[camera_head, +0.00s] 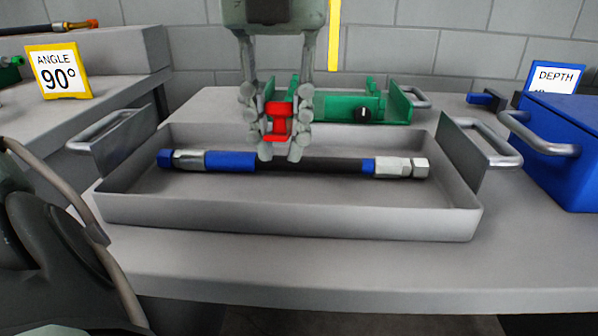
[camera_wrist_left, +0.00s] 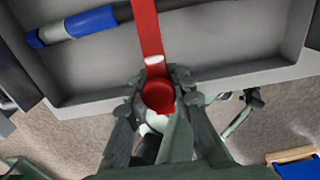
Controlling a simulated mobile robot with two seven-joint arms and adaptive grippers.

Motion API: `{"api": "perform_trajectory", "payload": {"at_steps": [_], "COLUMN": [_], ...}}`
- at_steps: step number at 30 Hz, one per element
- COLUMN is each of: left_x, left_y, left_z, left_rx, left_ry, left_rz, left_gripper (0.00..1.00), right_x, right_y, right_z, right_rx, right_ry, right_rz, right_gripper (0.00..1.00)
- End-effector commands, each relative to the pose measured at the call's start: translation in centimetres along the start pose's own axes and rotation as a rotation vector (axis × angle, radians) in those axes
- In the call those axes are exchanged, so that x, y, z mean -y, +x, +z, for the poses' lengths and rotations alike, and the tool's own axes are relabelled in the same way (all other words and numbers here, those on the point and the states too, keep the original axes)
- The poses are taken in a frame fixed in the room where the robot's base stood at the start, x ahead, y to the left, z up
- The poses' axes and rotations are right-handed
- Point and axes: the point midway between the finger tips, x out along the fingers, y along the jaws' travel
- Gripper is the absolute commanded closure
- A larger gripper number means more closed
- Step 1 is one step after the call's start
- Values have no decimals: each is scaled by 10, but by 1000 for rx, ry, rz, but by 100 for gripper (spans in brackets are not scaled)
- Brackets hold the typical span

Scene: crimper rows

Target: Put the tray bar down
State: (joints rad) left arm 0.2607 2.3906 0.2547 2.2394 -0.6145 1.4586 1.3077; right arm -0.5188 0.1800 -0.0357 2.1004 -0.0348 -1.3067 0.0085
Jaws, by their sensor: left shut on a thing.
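The red tray bar is held between the fingers of my left gripper (camera_head: 278,140). In the head view only a short red part (camera_head: 280,120) shows between the fingers, seen over the shallow grey tray (camera_head: 290,215). In the left wrist view the gripper (camera_wrist_left: 158,108) is shut around the bar's round red end, and the flat red bar (camera_wrist_left: 148,30) reaches away over the tray (camera_wrist_left: 235,70). The fingertips appear close to the hose in the tray. I cannot tell whether the bar touches anything below. My right gripper is not in view.
A black hose (camera_head: 320,164) with blue sleeves and metal ends lies in the tray. A green fixture (camera_head: 345,107) stands behind it. A blue box (camera_head: 570,150) is at the right. A yellow angle sign (camera_head: 57,72) stands at the left. The front bench strip is clear.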

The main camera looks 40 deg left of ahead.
Motion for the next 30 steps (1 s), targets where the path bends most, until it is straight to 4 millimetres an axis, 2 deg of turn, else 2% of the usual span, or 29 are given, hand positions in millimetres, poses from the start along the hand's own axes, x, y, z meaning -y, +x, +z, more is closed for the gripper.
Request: {"api": "perform_trajectory", "payload": {"at_steps": [1,18,29,30], "left_x": [0,0,0,0], "left_y": [7,42,44,44], "left_z": [-1,-20,-22,-22], "left_rx": [0,-1,-2,-2], "left_ry": [0,1,0,0], "left_rz": [2,1,1,1], "left_gripper": [93,93,93,77], "right_x": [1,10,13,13], "right_y": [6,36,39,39], "right_z": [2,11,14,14], "right_rx": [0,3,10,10], "right_ry": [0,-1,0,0], "right_rz": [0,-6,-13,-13], "right_gripper": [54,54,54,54]}}
